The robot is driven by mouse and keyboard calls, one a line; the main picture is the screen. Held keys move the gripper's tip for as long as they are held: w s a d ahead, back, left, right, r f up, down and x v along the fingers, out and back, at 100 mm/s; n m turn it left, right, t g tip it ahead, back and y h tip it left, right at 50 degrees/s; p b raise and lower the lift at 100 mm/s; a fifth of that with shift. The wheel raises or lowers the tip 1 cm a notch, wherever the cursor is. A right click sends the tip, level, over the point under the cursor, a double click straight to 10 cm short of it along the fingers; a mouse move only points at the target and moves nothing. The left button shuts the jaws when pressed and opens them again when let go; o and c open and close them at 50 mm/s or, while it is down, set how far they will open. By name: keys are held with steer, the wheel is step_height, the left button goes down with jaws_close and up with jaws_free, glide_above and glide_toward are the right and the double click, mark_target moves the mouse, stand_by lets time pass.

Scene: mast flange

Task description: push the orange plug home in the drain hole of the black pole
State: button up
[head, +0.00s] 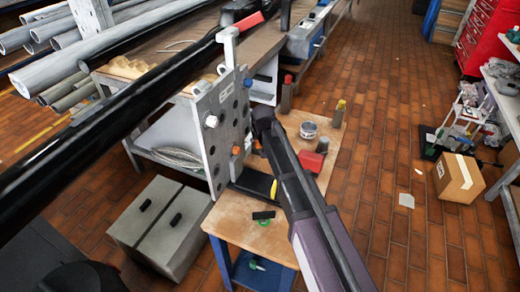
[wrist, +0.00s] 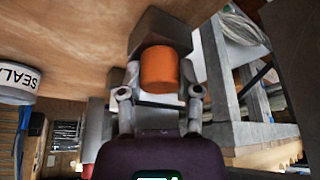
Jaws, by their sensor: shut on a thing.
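The orange plug (wrist: 158,70) sits between my gripper's fingers (wrist: 158,88) in the wrist view, and the fingers are shut on it. In the head view my gripper (head: 259,138) is beside the right side of a grey plate with several holes. A small orange patch shows at its tip. Another orange piece (head: 236,150) shows on the plate's face. The black pole (head: 110,120) runs slantwise from lower left to upper middle, next to the plate. I cannot make out the drain hole in either view.
The grey plate (head: 222,125) stands upright at the wooden bench (head: 230,215). A can (head: 309,130), a red box (head: 311,161) and capped bottles stand on the bench to the right. Grey boxes (head: 160,225) sit at lower left.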

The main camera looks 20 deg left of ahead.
steer(key=shift+r, duration=0.15)
step_height(320, 180, up, 3)
steer(key=p, duration=0.3)
steer(key=shift+r+p, duration=0.15)
steer(key=shift+p, duration=0.2)
steer(key=s+d, duration=0.2)
steer(key=s, duration=0.2)
steer(key=s+d+r+p, duration=0.1)
steer(key=s+d, duration=0.1)
steer(key=s, duration=0.3)
steer(key=s+d, duration=0.3)
steer(key=s, duration=0.2)
steer(key=shift+s+r, duration=0.2)
steer(key=shift+r, duration=0.1)
step_height(320, 180, up, 16)
steer(key=p, duration=1.7)
steer(key=shift+r, duration=0.25)
steer(key=shift+s, duration=0.15)
